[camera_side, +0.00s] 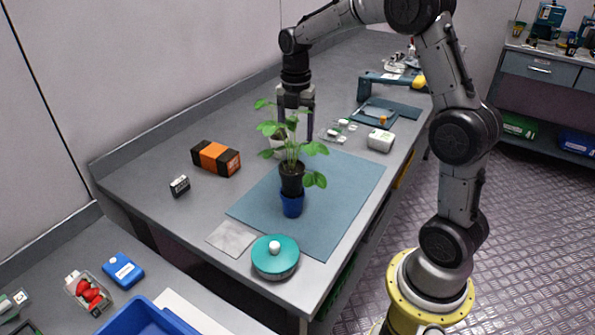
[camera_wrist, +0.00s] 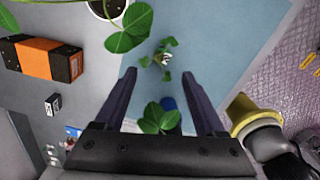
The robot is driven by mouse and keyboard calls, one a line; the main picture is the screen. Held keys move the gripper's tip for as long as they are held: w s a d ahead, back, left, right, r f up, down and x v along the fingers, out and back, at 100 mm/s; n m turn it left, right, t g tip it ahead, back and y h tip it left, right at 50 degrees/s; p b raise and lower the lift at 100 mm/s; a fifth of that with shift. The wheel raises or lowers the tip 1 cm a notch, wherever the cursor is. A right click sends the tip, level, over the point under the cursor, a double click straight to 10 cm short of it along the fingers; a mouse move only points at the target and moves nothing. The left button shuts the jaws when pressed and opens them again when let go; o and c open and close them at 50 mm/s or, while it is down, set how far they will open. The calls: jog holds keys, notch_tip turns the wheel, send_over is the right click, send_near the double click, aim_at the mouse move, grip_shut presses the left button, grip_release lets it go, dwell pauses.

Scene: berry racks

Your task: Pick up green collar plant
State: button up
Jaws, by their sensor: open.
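A leafy green plant (camera_side: 292,150) stands upright in a black pot (camera_side: 292,178) above a blue base (camera_side: 292,205) on the blue-grey mat. A second, pale pot (camera_side: 278,143) stands behind it, partly hidden by leaves. I cannot make out a green collar on either. My gripper (camera_side: 297,128) is open, pointing down behind the front plant's upper leaves. In the wrist view my open gripper (camera_wrist: 160,73) has small leaves (camera_wrist: 163,58) showing between its fingertips. A larger leaf (camera_wrist: 158,118) and a blue patch (camera_wrist: 168,103) lie between the fingers. A white-rimmed pot (camera_wrist: 108,8) is at the top.
An orange-and-black box (camera_side: 216,158) and a small black-and-white box (camera_side: 180,186) stand left of the mat (camera_side: 345,180). A teal-lidded round container (camera_side: 275,257) is at the front.

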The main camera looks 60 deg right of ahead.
jog(key=f, duration=0.8)
jog(key=shift+s+f, duration=0.1)
jog(key=shift+s, duration=0.1)
jog(key=shift+c, duration=0.2)
grip_shut()
